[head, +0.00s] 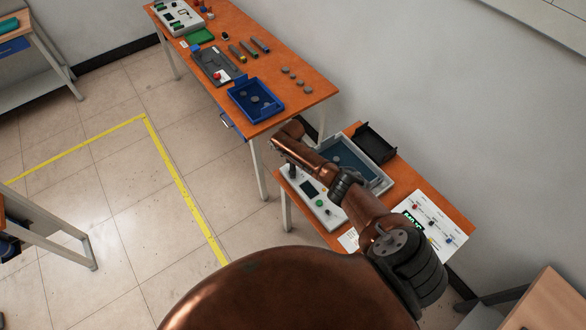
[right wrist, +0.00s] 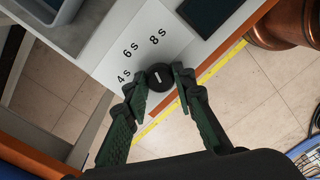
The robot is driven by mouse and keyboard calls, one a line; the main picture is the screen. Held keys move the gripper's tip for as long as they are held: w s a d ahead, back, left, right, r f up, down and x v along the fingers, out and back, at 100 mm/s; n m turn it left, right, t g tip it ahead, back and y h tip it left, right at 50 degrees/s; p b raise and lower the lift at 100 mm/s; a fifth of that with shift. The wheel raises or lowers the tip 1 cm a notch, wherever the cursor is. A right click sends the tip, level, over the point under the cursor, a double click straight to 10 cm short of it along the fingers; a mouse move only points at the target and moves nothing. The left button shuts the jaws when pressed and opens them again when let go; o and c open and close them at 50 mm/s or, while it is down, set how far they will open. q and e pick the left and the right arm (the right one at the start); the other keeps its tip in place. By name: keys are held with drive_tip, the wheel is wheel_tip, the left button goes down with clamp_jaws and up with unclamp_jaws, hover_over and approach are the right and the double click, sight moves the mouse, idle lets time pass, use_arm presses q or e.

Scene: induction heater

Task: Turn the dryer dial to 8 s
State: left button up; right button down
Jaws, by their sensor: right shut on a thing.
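The dryer dial (right wrist: 160,78) is a round black knob with a short white mark, on a pale panel (right wrist: 118,40) printed 4 s, 6 s and 8 s. In the right wrist view the mark runs nearly up and down, roughly in line with the 8 s label (right wrist: 158,37). My right gripper (right wrist: 160,82) is shut on the dial, one green finger on each side. In the head view my right arm reaches over the white dryer panel (head: 327,212), and the dial is hard to make out there. My left gripper is out of view.
A grey tray (head: 380,184) and a black bin (head: 374,143) stand behind the panel. A white board with a green display (head: 414,219) lies to the right. Another orange table (head: 309,91) with a blue tray (head: 241,99) stands further back.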

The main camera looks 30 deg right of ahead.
drive_tip(key=shift+r+m+p, duration=0.1)
drive_tip(key=shift+m+p, duration=0.55)
drive_tip(key=shift+m, duration=1.45)
drive_tip(key=c, duration=1.6)
unclamp_jaws()
wheel_tip(320, 180, up, 12)
drive_tip(key=shift+w+d, duration=0.15)
